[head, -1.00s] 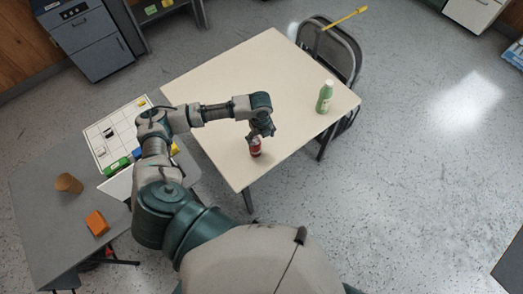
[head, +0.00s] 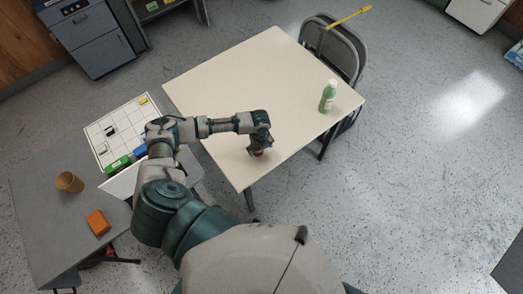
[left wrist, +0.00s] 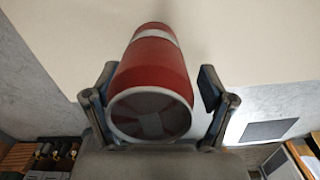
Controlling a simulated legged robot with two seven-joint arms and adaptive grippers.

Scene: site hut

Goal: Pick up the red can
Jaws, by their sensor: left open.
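The red can (left wrist: 155,70) is close up in the left wrist view, between the two fingers of my left gripper (left wrist: 158,100). One finger is on each side of it. A gap shows between the can and the right finger; the left finger is very near its side. In the head view the red can (head: 257,152) is mostly hidden under my left gripper (head: 258,147), near the front edge of the cream table (head: 235,85). My left gripper is open. My right gripper is not in view.
A green bottle (head: 328,97) stands at the table's right side. A folding chair (head: 335,50) is behind it. A grey table (head: 50,180) at left holds a brown cup (head: 69,182) and an orange block (head: 97,222). The cream table's far part is clear.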

